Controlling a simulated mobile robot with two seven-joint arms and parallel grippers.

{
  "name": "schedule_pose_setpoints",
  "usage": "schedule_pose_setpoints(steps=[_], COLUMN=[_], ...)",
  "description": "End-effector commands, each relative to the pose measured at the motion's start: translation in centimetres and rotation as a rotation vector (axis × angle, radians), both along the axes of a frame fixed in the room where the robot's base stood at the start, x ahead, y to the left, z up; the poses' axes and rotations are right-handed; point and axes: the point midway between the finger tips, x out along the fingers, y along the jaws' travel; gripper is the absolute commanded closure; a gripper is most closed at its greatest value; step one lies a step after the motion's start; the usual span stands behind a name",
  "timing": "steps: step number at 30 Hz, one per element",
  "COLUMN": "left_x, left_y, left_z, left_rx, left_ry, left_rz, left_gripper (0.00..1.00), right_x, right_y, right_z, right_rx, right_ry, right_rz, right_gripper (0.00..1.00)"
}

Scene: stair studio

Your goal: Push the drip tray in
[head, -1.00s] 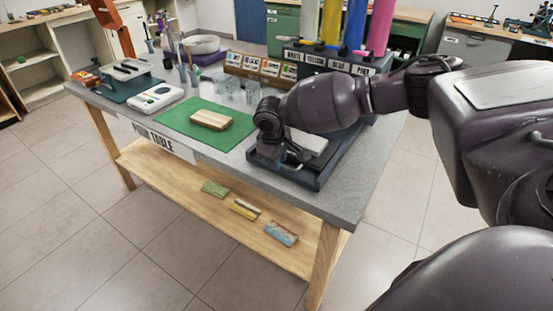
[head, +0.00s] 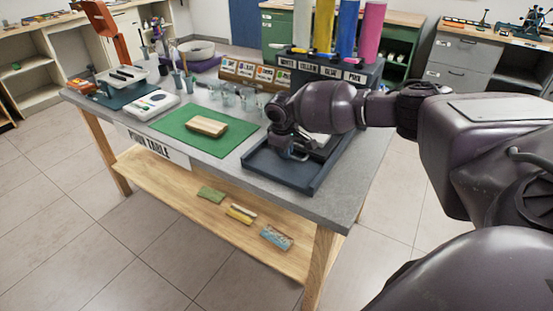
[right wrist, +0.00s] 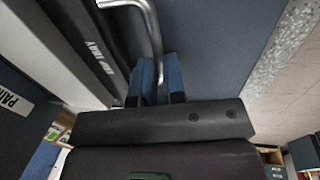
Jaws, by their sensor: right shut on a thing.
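The drip tray (head: 319,141) is a light grey tray with a dark front, sitting in a dark blue frame (head: 290,181) on the table before the paint dispenser. My right arm covers much of it. My right gripper (head: 290,154) is at the tray's front. In the right wrist view its blue fingertips (right wrist: 158,76) are shut on a bent metal handle (right wrist: 151,28), with a dark labelled front strip (right wrist: 92,45) beside it. How far the tray sits inside is hard to tell. My left gripper is not in view.
The pour table (head: 352,190) also carries a green mat (head: 185,134) with a wooden block (head: 207,127), clear cups (head: 228,98) and a white scale (head: 152,105). The dispenser (head: 330,72) holds coloured tubes. The front part of the blue frame is empty.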

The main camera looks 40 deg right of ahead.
Motion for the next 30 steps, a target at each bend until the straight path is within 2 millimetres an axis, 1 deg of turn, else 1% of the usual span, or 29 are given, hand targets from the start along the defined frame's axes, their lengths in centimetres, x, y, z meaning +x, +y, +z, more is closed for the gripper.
schedule_pose_setpoints(steps=[1,3,6,9,17,18,22,30], left_x=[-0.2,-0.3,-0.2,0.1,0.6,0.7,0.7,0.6], left_y=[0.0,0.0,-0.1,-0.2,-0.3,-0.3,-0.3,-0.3], left_z=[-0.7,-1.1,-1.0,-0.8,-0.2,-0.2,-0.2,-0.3], left_rx=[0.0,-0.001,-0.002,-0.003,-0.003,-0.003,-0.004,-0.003], left_ry=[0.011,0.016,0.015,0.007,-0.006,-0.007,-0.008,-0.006], left_rz=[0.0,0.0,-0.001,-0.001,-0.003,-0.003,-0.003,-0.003], left_gripper=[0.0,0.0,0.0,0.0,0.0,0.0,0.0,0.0], right_x=[0.6,1.0,1.4,1.6,1.6,1.6,1.6,1.5], right_y=[-1.1,-2.2,-3.2,-3.6,-3.8,-3.8,-3.8,-3.6], right_z=[-0.3,-0.3,-0.2,0.0,0.2,0.2,0.2,0.1], right_rx=[0.0,-0.001,-0.001,0.0,-0.003,-0.004,-0.002,-0.001], right_ry=[-0.002,-0.001,-0.001,-0.002,-0.006,-0.006,-0.004,-0.002], right_rz=[-0.004,-0.002,0.0,0.0,0.001,0.001,0.0,0.0], right_gripper=[1.0,1.0,1.0,1.0,1.0,0.84,0.65,0.64])
